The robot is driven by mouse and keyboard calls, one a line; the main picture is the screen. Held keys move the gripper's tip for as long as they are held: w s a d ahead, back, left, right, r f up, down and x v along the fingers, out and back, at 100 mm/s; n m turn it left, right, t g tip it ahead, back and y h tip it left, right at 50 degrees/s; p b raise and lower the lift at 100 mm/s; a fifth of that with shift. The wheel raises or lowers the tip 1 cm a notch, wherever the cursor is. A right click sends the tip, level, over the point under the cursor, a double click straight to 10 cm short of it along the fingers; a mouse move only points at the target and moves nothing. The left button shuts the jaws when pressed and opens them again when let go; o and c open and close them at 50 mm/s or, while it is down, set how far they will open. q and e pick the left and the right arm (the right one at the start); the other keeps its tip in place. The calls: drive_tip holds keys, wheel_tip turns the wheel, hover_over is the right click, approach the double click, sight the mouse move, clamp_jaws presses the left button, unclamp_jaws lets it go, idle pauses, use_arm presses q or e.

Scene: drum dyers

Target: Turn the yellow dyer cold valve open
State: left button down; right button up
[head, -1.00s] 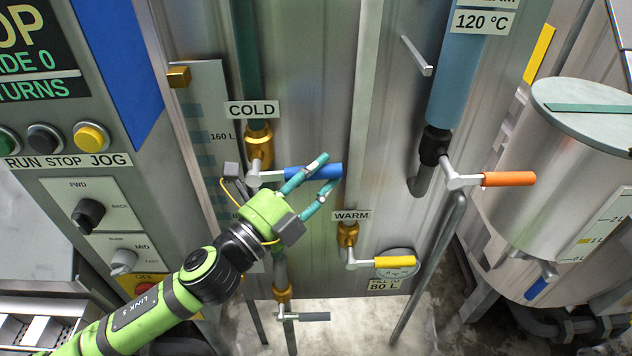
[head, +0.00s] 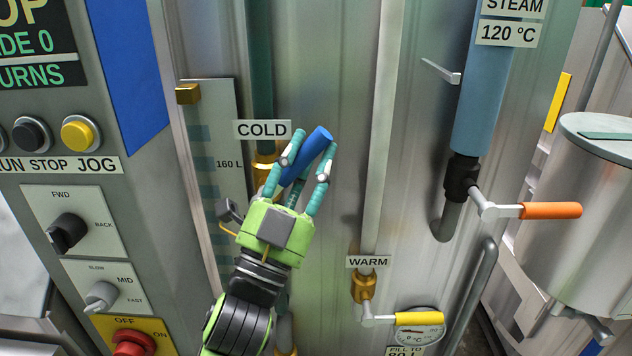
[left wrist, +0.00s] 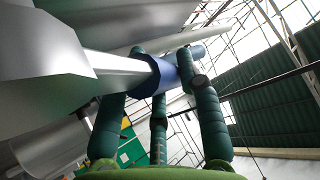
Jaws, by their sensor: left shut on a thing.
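The cold valve has a blue lever handle (head: 309,151) under the COLD sign (head: 262,129), on a brass body (head: 262,172) fed by a green pipe. The handle now slants up and to the right. My left gripper (head: 304,165) is shut on it, with its teal fingers around the blue grip, and it hides much of the valve's lower part. In the left wrist view the blue handle (left wrist: 160,75) lies between the fingers, and its pale metal lever (left wrist: 112,68) runs to the left. My right gripper is not in view.
The warm valve's yellow handle (head: 419,318) is below right, near a round gauge. The steam valve's orange handle (head: 550,210) sticks out at right. A control panel with knobs and a red button (head: 133,342) stands at left. A vertical pipe (head: 380,130) runs right of my gripper.

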use_arm(q)
drive_tip(key=shift+a+r+n+t+y+b, duration=0.3)
drive_tip(key=shift+n+t+y, duration=0.25)
drive_tip(key=shift+n, duration=0.35)
drive_tip(key=shift+r, duration=0.1)
drive_tip(key=c, duration=0.8)
unclamp_jaws()
drive_tip(key=shift+d, duration=0.15)
drive_tip(key=shift+s+f, duration=0.2)
drive_tip(key=shift+f, duration=0.15)
drive_tip(key=v, duration=1.1)
drive_tip(key=shift+s, duration=0.25)
